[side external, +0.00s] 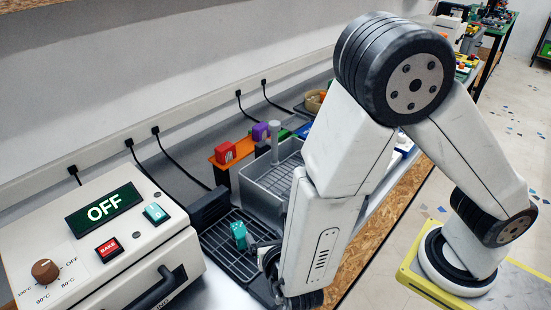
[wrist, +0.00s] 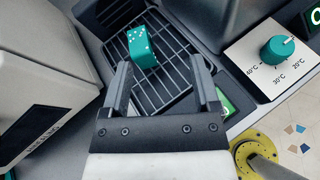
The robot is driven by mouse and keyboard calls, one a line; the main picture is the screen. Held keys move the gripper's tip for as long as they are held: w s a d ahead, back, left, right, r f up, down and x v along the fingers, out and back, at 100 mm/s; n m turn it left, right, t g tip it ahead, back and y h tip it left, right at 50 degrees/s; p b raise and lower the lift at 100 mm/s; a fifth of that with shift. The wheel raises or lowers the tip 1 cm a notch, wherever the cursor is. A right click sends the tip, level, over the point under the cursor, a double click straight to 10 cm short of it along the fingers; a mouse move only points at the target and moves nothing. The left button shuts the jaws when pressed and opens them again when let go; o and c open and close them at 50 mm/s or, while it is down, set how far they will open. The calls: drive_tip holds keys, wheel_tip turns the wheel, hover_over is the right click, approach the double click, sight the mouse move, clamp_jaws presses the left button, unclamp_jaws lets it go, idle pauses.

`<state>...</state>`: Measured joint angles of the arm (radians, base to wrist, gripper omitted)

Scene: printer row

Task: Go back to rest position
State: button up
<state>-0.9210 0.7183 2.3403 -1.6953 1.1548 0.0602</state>
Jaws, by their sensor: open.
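My gripper (wrist: 160,65) is open, with its two dark fingers apart and nothing between them. A teal die with white dots (wrist: 141,47) sits on a black wire rack (wrist: 175,75), just beyond the fingertips and nearer the left finger in the wrist view. In the side external view the teal die (side external: 239,235) stands on the rack (side external: 222,246), to the left of my gripper (side external: 266,262). My gripper is low there, close to the rack, and partly hidden by my arm.
A beige machine (side external: 150,245) with an OFF display (side external: 104,208) stands at left. A grey basin (side external: 262,183) is behind the rack. An orange holder (side external: 222,171) carries red and purple pieces. A panel with a teal knob (wrist: 277,50) is at right in the wrist view.

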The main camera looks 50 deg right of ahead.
drive_tip(key=s+d+r+m+g, duration=0.1)
drive_tip(key=s+d+m+g, duration=0.4)
drive_tip(key=d+m, duration=0.4)
drive_tip(key=s+d+r+m+g, duration=0.1)
drive_tip(key=s+d+m+g, duration=0.2)
drive_tip(key=d+m+g, duration=0.55)
drive_tip(key=w+a+r+m+t+y, duration=0.2)
drive_tip(key=w+r+m+t+y, duration=0.2)
drive_tip(key=m, duration=0.7)
drive_tip(key=shift+w+a+r+y, duration=0.15)
drive_tip(key=shift+w+r+y, duration=0.1)
drive_tip(key=shift+y, duration=0.85)
